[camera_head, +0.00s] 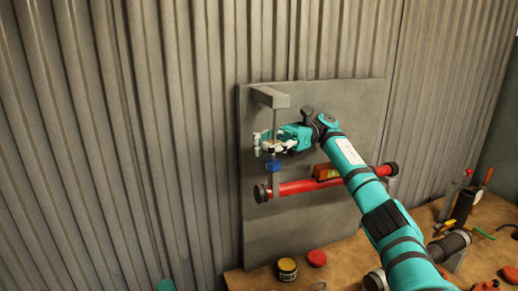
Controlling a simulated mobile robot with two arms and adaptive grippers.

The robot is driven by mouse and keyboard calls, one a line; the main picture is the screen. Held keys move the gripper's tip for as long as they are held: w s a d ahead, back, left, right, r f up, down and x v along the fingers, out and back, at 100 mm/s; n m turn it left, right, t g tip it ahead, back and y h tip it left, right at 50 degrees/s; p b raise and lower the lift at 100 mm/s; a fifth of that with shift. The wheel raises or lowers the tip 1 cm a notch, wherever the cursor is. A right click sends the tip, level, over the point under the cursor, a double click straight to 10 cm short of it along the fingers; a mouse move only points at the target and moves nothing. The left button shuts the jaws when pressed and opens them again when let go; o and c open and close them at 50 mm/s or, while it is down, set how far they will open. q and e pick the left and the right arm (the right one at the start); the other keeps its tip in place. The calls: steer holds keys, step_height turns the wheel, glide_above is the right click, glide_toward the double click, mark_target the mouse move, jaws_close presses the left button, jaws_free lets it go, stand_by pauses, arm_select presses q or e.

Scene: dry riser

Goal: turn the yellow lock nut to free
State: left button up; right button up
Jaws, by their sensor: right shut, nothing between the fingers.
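My right arm reaches in from the lower right to a grey panel (350,220) on the corrugated wall. My right gripper (262,143) is shut and empty, at a thin upright rod (275,121) below a grey bracket (270,97). A small blue part (273,166) sits on the upright just below the gripper. A red horizontal pipe (300,187) with black ends crosses the panel lower down. I cannot make out the yellow lock nut for certain; the gripper hides part of the upright. My left gripper is not in view.
A wooden bench (345,262) runs below the panel. It carries a yellow-banded black can (287,268), a red cap (317,257) and several dark fittings and tools at the right. The wall left of the panel is clear.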

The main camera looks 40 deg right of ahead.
steer(key=o, duration=0.7)
steer(key=shift+s+d+f, duration=0.1)
steer(key=shift+s+f, duration=0.05)
steer(key=shift+o, duration=0.4)
steer(key=shift+a, duration=0.2)
steer(key=shift+f, duration=0.1)
